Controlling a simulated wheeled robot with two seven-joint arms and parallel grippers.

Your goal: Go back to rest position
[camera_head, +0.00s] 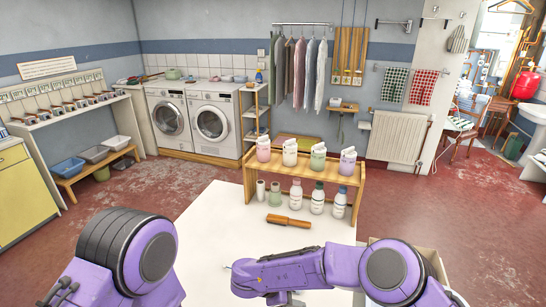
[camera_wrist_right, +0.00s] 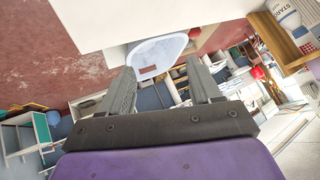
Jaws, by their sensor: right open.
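My right gripper (camera_wrist_right: 162,82) shows in the right wrist view with its two grey fingers spread apart and nothing between them. In the head view my purple right arm lies folded across the front of the white table (camera_head: 205,222); its gripper is hard to make out there. My purple left arm shows at the lower left of the head view, beside the table's left side. The left gripper is out of view.
A two-level wooden rack (camera_head: 306,181) with pastel jugs and white bottles stands on the table. A brown brush (camera_head: 288,220) lies in front of it. Washing machines (camera_head: 210,122) stand at the back wall.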

